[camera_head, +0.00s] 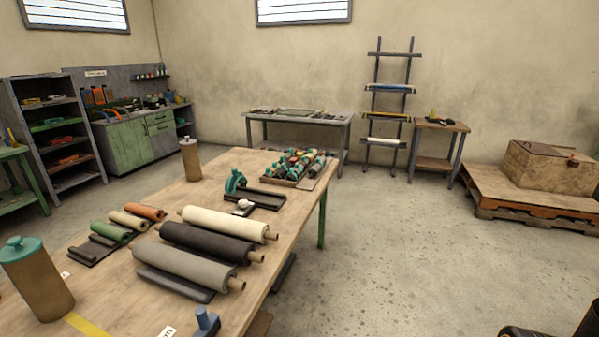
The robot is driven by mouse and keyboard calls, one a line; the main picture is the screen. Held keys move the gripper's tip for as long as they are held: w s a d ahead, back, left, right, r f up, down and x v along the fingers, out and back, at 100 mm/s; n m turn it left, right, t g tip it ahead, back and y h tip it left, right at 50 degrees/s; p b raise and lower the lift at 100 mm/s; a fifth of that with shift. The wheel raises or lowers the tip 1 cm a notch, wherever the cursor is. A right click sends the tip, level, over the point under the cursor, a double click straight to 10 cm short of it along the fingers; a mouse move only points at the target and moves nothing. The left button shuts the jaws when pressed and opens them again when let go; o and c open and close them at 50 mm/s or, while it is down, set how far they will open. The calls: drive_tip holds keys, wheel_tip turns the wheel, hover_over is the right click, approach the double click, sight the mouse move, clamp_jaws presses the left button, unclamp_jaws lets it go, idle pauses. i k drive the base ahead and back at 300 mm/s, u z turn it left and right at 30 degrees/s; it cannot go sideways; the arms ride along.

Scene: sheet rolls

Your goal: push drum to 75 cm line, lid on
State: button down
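A brown drum (42,290) stands upright at the left front of the wooden table. A teal lid (22,248) with a knob sits on its top. A yellow line (86,326) runs on the table top just to the right of the drum's base and leaves the picture at the bottom. A white tag (167,332) lies right of the line; its marking is too small to read surely. My gripper is not in view.
Grey, black and cream rolls (212,243) lie mid-table, with smaller coloured rolls (130,220) to their left. A blue-grey knobbed object (206,321) stands at the table's front. A teal tape dispenser (235,181) and a crowded tray (300,168) are farther back.

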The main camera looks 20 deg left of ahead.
sight(36, 278)
drive_tip(key=i, duration=1.25)
drive_tip(key=u, duration=3.4)
drive_tip(key=i, duration=1)
drive_tip(key=u, duration=0.05)
